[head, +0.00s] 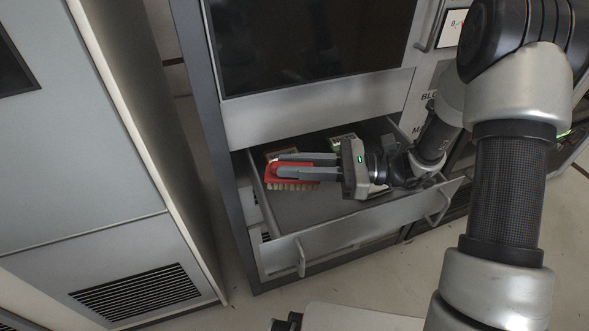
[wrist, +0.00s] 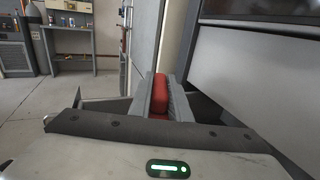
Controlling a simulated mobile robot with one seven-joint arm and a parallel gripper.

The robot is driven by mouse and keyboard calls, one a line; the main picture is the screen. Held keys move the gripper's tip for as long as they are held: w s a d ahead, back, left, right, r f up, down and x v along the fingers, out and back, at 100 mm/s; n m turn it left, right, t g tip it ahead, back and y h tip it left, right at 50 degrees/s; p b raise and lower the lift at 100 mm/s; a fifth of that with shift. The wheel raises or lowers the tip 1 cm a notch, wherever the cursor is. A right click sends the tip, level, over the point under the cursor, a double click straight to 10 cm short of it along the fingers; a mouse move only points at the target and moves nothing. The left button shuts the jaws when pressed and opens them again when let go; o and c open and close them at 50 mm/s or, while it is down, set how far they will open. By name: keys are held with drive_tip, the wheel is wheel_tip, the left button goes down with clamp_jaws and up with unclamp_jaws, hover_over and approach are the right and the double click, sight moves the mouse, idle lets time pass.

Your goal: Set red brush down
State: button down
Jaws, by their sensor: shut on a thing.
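The red brush (head: 290,176) has a red body with pale bristles pointing down. It is at the left end of the open drawer (head: 365,231) in the head view. My gripper (head: 292,165) is shut on the brush, with a finger on each side of it. In the wrist view the red body (wrist: 160,95) shows between the two grey fingers. The brush looks level. I cannot tell whether its bristles touch the drawer floor.
A brown item (head: 283,152) lies in the drawer behind the brush, and a green and white item (head: 343,139) lies farther right. Bare drawer floor (head: 315,207) shows in front of the brush. A grey cabinet (head: 75,130) stands to the left across a gap.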

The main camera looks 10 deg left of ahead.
drive_tip(key=shift+f, duration=0.35)
drive_tip(key=shift+f+b, duration=0.3)
drive_tip(key=shift+f, duration=0.3)
drive_tip(key=c, duration=1.6)
unclamp_jaws()
drive_tip(key=shift+c, duration=0.2)
